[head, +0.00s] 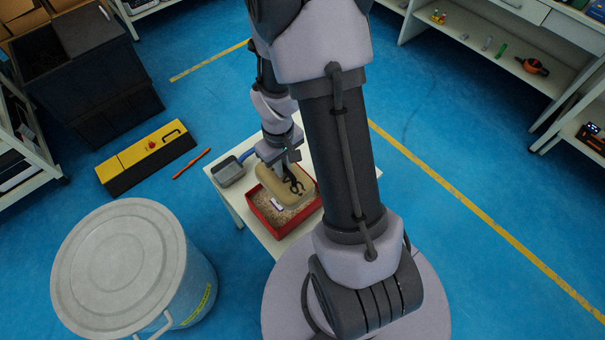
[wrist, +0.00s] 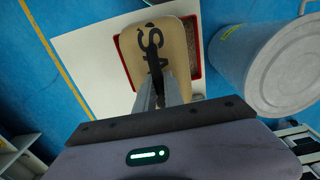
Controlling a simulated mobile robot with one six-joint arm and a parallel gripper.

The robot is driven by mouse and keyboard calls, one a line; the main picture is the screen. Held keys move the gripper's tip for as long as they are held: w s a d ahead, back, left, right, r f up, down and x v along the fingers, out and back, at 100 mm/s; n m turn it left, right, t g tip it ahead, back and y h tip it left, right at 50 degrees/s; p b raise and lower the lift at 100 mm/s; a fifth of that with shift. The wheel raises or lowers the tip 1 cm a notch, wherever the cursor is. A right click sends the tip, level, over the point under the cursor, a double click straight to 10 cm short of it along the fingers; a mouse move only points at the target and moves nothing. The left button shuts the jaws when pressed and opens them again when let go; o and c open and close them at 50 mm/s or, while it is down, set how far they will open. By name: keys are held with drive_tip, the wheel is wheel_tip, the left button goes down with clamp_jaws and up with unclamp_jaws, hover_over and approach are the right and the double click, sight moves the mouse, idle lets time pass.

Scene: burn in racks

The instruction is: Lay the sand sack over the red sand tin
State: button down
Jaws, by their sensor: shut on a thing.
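The sand sack (head: 271,176) is tan with black lettering, which also shows on the sack in the wrist view (wrist: 138,67). My gripper (head: 291,180) is shut on the sack, its fingers over the top of it; it also shows in the wrist view (wrist: 160,88). The red sand tin (head: 262,216) is an open rectangular tray of grainy sand on a white table. The sack is above the tin's far part; sand shows at the near side. In the wrist view red rim (wrist: 199,55) shows on both sides of the sack. I cannot tell whether the sack touches the sand.
A small grey container (head: 229,173) stands on the white table (head: 238,204) left of the tin. A large lidded grey drum (head: 120,255) stands at the front left. A yellow and black case (head: 146,158) and an orange-red rod (head: 191,164) lie on the blue floor.

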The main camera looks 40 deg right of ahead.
drive_tip(key=shift+w+f+b, duration=0.1)
drive_tip(key=shift+f+b, duration=0.75)
drive_tip(key=shift+f, duration=0.85)
drive_tip(key=shift+f, duration=0.1)
drive_tip(key=shift+f+b, duration=0.35)
drive_tip(key=shift+b, duration=0.05)
drive_tip(key=c, duration=1.5)
unclamp_jaws()
drive_tip(key=shift+o, duration=0.2)
